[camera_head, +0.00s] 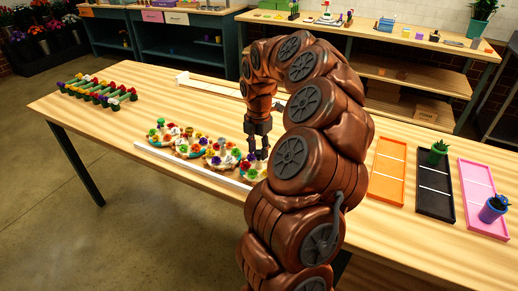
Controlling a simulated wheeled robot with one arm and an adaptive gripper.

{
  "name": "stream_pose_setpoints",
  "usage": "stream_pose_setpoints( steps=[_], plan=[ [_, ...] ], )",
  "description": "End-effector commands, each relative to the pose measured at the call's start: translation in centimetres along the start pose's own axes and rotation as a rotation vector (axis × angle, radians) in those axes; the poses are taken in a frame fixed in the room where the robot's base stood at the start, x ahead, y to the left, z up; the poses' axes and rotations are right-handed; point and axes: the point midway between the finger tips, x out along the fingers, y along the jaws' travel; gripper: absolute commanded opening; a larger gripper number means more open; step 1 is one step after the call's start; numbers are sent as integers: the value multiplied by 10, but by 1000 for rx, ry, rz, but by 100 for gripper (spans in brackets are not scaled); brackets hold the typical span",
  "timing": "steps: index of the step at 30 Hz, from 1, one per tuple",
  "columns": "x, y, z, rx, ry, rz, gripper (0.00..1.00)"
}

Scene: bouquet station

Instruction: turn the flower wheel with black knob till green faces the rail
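Several round flower wheels with mixed coloured blooms stand in a row on the table; the left one (160,132), two middle ones (188,146) (221,156) and the right one (252,170) are partly overlapped. A white rail (188,167) runs along their near side. My gripper (258,154) points down at the right wheel, its dark fingertips at or just above the blooms. I cannot tell whether it touches a knob or whether its fingers are open. The knob colours are too small to make out. My arm hides the table right of the wheels.
A flower rack (97,92) lies at the table's left. A white bar (208,86) lies behind the wheels. Orange (387,170), black (435,190) and pink (482,198) trays lie at right, with potted plants (438,152) (493,208) on the last two.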

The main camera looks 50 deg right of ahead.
Motion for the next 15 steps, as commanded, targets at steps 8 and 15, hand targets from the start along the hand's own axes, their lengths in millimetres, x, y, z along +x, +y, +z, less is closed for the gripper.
stream_pose_setpoints(
  steps=[8, 15],
  plan=[
    [1, -1, 0, 1, 1, -2, 56],
    [-4, 0, 0, 1, 0, -2, 56]
  ],
)
